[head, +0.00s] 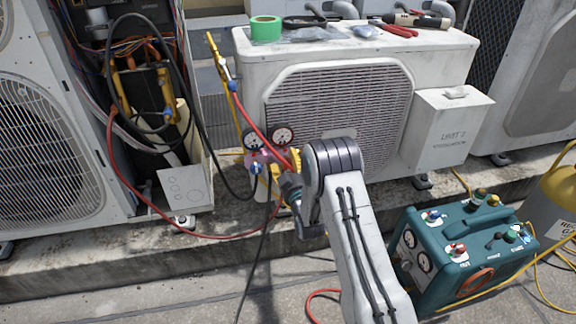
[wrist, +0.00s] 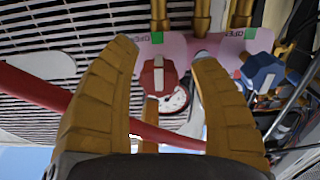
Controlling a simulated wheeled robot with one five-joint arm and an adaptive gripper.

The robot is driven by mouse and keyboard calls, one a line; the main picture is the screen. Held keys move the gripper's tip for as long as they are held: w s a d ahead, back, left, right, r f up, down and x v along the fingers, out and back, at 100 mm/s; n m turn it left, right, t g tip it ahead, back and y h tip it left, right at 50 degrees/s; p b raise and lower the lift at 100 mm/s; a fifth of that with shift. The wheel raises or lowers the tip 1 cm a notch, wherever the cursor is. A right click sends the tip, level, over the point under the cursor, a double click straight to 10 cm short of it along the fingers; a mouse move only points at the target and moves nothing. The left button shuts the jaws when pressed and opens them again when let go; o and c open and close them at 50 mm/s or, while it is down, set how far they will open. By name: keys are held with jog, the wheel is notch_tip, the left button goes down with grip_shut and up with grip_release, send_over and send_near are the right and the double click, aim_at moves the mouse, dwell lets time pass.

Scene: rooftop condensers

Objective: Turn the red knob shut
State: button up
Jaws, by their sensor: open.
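The red knob (wrist: 158,78) sits on a pink manifold block (wrist: 185,48) and shows between the two yellow fingers of my gripper (wrist: 165,54) in the wrist view. The gripper is open, with a finger on either side of the knob and visible gaps, so it does not grip it. A blue knob (wrist: 263,70) is to the right, outside the right finger. In the head view my gripper (head: 293,158) is at the right end of the manifold (head: 263,158), below the gauges (head: 283,136). The red knob cannot be made out there.
A red hose (wrist: 35,84) crosses behind the fingers, with a gauge (wrist: 174,98) behind the knob. A white condenser (head: 440,50) stands behind the manifold. A teal machine (head: 455,265) stands at right; another condenser (head: 40,150) and a black hose (head: 190,100) are at left.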

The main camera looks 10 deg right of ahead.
dwell(0.3)
jog(key=shift+r, duration=0.1)
grip_shut()
jog(key=shift+w, duration=0.1)
